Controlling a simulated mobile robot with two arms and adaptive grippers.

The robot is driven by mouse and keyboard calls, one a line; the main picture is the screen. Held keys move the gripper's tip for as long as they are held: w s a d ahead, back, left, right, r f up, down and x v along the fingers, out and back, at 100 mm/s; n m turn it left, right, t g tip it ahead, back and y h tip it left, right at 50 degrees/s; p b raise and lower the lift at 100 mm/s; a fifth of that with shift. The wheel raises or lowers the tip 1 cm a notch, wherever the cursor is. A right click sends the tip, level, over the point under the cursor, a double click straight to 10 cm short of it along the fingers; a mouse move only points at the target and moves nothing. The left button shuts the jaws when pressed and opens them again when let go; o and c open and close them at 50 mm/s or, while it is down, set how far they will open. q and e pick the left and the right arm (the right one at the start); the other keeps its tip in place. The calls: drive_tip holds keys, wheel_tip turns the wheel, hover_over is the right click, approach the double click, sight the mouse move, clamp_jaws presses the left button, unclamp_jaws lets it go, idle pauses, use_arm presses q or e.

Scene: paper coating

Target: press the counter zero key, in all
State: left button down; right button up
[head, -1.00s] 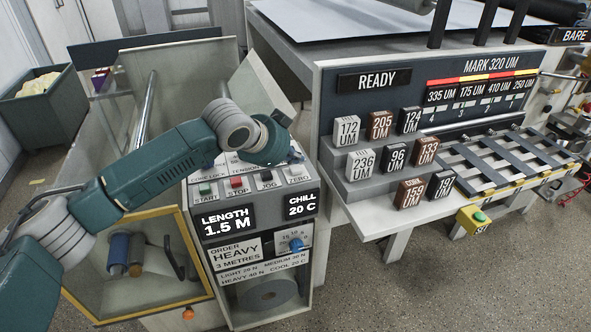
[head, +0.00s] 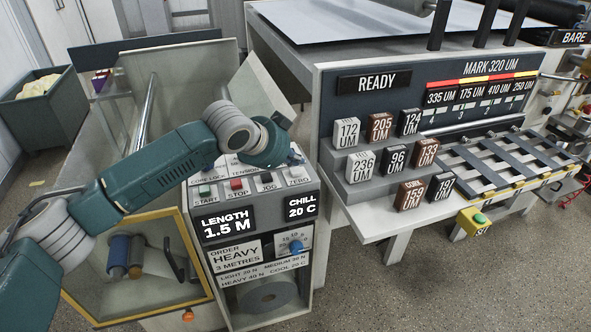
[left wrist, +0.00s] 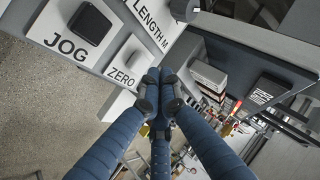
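The control panel (head: 250,205) has a row of keys on top: green START (head: 204,191), red STOP (head: 237,184), black JOG (head: 266,177) and pale ZERO (head: 296,171). The ZERO key also shows in the left wrist view (left wrist: 129,54), with its label below it. My left gripper (left wrist: 160,88) has its fingertips together, empty, close to the right of the ZERO key in that view. I cannot tell whether they touch the panel. In the head view my left wrist hides most of the gripper. The LENGTH display (head: 226,223) reads 1.5 M. My right gripper does not show.
Several labelled blocks (head: 397,158) stand on steps right of the panel, below a READY sign (head: 376,82). An open yellow-framed door (head: 134,316) is at the lower left. A slatted rack (head: 497,165) lies at the right. The floor in front is clear.

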sight(295, 172)
use_arm(q)
drive_tip(key=shift+f, duration=0.15)
drive_tip(key=shift+f+p, duration=0.25)
drive_tip(key=shift+p, duration=0.05)
drive_tip(key=shift+f, duration=0.5)
idle(0.9)
drive_tip(key=shift+r, duration=0.1)
drive_tip(key=shift+r+p, duration=0.8)
drive_tip(key=shift+p, duration=0.25)
wheel_tip(295, 172, up, 5)
drive_tip(key=p, duration=0.5)
